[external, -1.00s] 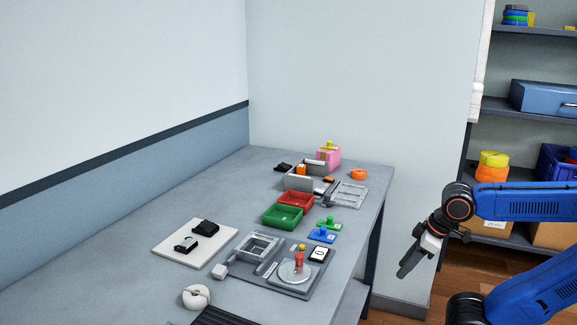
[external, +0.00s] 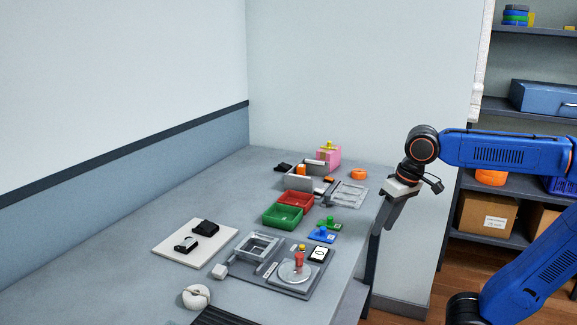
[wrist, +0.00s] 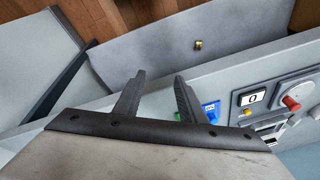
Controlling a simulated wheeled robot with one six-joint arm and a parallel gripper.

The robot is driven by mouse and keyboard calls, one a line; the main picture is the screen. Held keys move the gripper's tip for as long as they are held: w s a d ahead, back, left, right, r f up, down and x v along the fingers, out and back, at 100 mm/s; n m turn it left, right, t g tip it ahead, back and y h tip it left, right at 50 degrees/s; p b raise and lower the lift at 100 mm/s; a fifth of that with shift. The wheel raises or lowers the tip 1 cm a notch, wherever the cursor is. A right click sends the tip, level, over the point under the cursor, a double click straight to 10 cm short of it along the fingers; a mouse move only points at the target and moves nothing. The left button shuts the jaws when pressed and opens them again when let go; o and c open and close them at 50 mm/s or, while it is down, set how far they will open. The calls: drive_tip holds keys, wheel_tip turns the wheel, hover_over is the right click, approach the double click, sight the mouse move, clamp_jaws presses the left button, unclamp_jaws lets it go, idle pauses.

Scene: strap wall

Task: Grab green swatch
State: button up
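The green swatch (external: 329,223) lies flat on the table near its right edge, with a green knob on top. In the wrist view a bit of green (wrist: 187,117) shows beside my right finger, mostly hidden by it. The blue swatch (external: 322,235) lies just in front of it and also shows in the wrist view (wrist: 210,112). My gripper (wrist: 157,88) is open and empty, its two fingers apart. In the external view my gripper (external: 381,228) hangs near the table's right edge, to the right of the green swatch and apart from it.
A green bin (external: 283,216) and a red bin (external: 296,200) stand left of the swatches. A grey panel (external: 293,289) with a red-knobbed dial and small display lies in front. An orange ring (external: 359,174) and pink block (external: 329,155) sit farther back.

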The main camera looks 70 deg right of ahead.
drive_tip(key=w+a+r+m+g, duration=0.25)
drive_tip(key=w+r+m, duration=0.75)
drive_tip(key=w+r, duration=0.65)
hover_over(330, 217)
drive_tip(key=shift+m+g, duration=0.25)
drive_tip(key=shift+m, duration=0.05)
drive_tip(key=f, duration=1)
drive_tip(key=shift+s+f, duration=0.3)
drive_tip(key=shift+w+f, duration=0.15)
drive_tip(key=shift+f, duration=1.25)
drive_tip(key=shift+w+f, duration=0.15)
drive_tip(key=shift+f, duration=1.25)
clamp_jaws()
